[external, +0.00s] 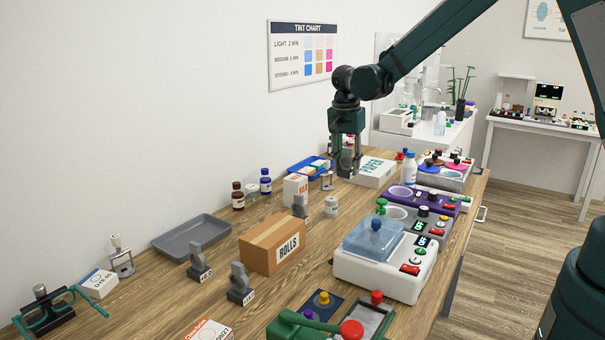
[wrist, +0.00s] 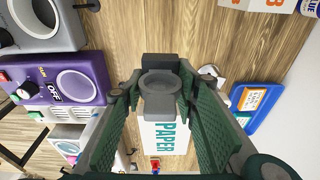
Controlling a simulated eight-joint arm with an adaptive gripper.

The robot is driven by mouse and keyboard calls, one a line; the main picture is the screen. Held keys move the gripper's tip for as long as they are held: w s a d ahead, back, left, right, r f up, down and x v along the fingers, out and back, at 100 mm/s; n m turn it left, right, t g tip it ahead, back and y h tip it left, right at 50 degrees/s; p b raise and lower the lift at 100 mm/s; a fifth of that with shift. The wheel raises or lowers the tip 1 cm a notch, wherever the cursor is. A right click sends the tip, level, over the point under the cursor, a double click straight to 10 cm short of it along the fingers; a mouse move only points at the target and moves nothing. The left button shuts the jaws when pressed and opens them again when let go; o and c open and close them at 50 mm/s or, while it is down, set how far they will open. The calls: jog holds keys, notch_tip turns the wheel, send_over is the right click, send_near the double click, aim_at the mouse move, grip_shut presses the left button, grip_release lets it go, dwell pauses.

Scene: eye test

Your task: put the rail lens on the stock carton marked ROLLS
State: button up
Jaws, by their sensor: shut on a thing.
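My gripper (external: 346,150) is shut on a grey rail lens (external: 347,163), a round ring on a block-like foot. In the wrist view the lens (wrist: 160,92) sits between the two green fingers of my gripper (wrist: 159,88). It is held up beside the white PAPER box in the external view. The brown stock carton marked ROLLS (external: 272,245) stands on the wooden bench nearer the camera, to the left of and below my gripper. Its top looks bare. The carton does not show in the wrist view.
Similar grey lenses stand on the bench (external: 300,207), two of them in front of and left of the carton. The white PAPER box (external: 372,172) and a smaller white-and-orange box (external: 295,190) stand farther back. A white machine with a blue lid (external: 372,240) is right of the carton.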

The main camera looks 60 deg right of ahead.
jog(key=a+r+p, duration=0.1)
jog(key=a+r, duration=0.2)
jog(key=a, duration=1)
jog(key=w+a+r+p, duration=0.1)
jog(key=a+r, duration=0.1)
jog(key=a, duration=1.1)
jog(key=a+r+p, duration=0.2)
jog(key=a+r, duration=0.1)
jog(key=a, duration=0.9)
jog(key=shift+w+a+r, duration=0.3)
jog(key=shift+a, duration=0.1)
jog(key=shift+f, duration=0.15)
send_over(277, 226)
jog(key=shift+a+f, duration=0.2)
jog(key=shift+f, duration=1.3)
jog(key=shift+a+f, duration=0.2)
jog(key=shift+f, duration=1.3)
jog(key=shift+f, duration=1.9)
jog(key=shift+f, duration=0.15)
